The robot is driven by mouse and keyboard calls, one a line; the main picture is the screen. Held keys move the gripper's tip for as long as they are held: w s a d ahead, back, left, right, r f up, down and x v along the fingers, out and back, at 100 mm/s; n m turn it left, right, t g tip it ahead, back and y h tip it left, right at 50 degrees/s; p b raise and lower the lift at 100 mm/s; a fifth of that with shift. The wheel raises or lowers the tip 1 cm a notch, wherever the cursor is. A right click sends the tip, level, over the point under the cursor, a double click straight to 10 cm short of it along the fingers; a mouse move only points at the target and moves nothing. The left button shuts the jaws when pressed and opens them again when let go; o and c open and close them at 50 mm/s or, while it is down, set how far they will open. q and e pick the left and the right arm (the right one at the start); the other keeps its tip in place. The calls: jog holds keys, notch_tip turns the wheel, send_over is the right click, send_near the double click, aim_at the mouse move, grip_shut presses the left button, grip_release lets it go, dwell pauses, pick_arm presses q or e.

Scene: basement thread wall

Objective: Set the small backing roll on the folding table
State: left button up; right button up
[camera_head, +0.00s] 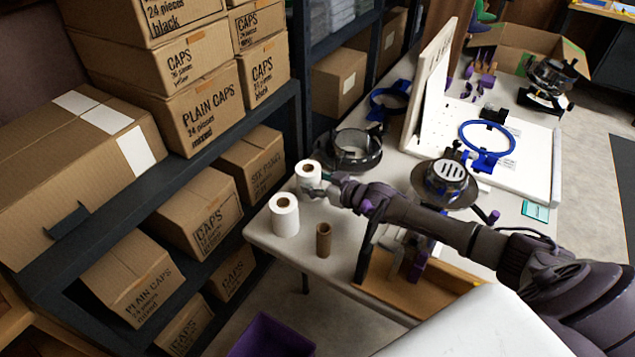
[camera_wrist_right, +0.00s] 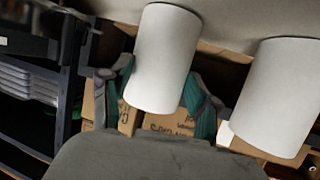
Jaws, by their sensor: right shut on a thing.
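The small backing roll, a white roll with a brown core (camera_head: 308,174), is at the left end of the white folding table (camera_head: 345,210). My right gripper (camera_head: 328,187) is shut on its side; the fingers partly hide it. In the right wrist view the white roll (camera_wrist_right: 162,60) stands between the two fingertips (camera_wrist_right: 160,92). I cannot tell whether its base touches the table. A larger white roll (camera_head: 285,217) stands just in front of it, near the table's left edge, and also shows in the right wrist view (camera_wrist_right: 277,100). My left gripper is not in view.
A bare brown tube (camera_head: 323,241) stands near the front edge. A dark round machine (camera_head: 352,150) sits behind the held roll. Metal shelves with cardboard boxes (camera_head: 205,207) stand close to the table's left. A purple bin (camera_head: 268,338) is on the floor below.

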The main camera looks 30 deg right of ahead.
jog(key=o, duration=1.2)
jog(key=shift+f, duration=0.1)
jog(key=shift+o, duration=0.2)
jog(key=shift+r, duration=0.25)
jog(key=p+v, duration=0.1)
jog(key=v, duration=1.1)
jog(key=shift+r, duration=0.1)
